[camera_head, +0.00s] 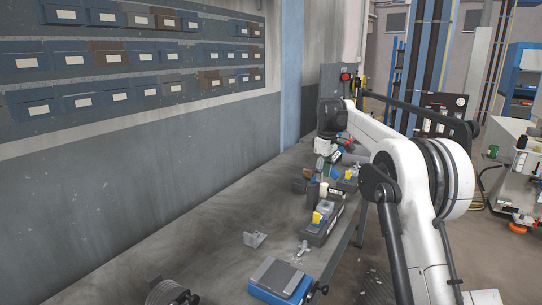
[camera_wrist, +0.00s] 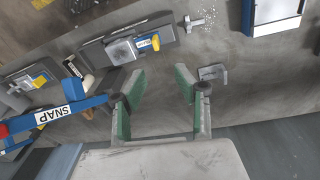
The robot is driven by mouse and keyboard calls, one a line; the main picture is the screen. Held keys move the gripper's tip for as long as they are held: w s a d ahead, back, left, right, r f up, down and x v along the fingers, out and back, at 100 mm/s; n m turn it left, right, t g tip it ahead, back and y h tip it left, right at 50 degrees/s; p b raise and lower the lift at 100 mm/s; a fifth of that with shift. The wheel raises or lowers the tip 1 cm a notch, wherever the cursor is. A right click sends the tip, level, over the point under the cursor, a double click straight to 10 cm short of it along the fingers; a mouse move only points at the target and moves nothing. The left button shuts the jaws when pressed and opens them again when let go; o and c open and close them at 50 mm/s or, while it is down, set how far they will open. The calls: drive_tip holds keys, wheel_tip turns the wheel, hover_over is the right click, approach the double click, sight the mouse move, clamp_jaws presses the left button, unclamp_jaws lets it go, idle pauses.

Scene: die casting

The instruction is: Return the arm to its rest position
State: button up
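My white arm (camera_head: 405,165) reaches from the lower right over the grey workbench, bent at the elbow. In the head view my gripper (camera_head: 327,168) hangs down above the far part of the bench, small and partly lost among the items there. In the wrist view its two green-padded fingers (camera_wrist: 160,78) are spread apart with only bare grey surface between them. It holds nothing. A metal bracket (camera_wrist: 212,73) shows just beyond the right finger in that view, and a dark fixture with a yellow part (camera_wrist: 128,47) lies beyond the left finger.
The grey bench (camera_head: 215,240) also carries a small cross-shaped metal part (camera_head: 302,248) and a blue box with a grey top (camera_head: 280,278). A blue item marked SNAP (camera_wrist: 60,113) is close left of my gripper. Wall bins (camera_head: 130,95) line the left wall.

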drive_tip(key=s+r+m+t, duration=0.25)
drive_tip(key=s+r, duration=0.35)
drive_tip(key=s, duration=0.7)
drive_tip(key=s+r+m+t, duration=0.1)
drive_tip(key=s+r+m, duration=0.35)
drive_tip(key=s, duration=0.75)
drive_tip(key=s+f+m+t, duration=0.1)
drive_tip(key=s+f, duration=0.3)
drive_tip(key=s, duration=0.5)
drive_tip(key=s+f+m, duration=0.1)
drive_tip(key=s+f, duration=0.3)
drive_tip(key=s, duration=0.6)
drive_tip(key=s+f+m+t, duration=0.1)
drive_tip(key=s+f, duration=0.3)
drive_tip(key=s, duration=0.5)
drive_tip(key=shift+s+f+t, duration=0.15)
drive_tip(key=shift+s+t, duration=0.2)
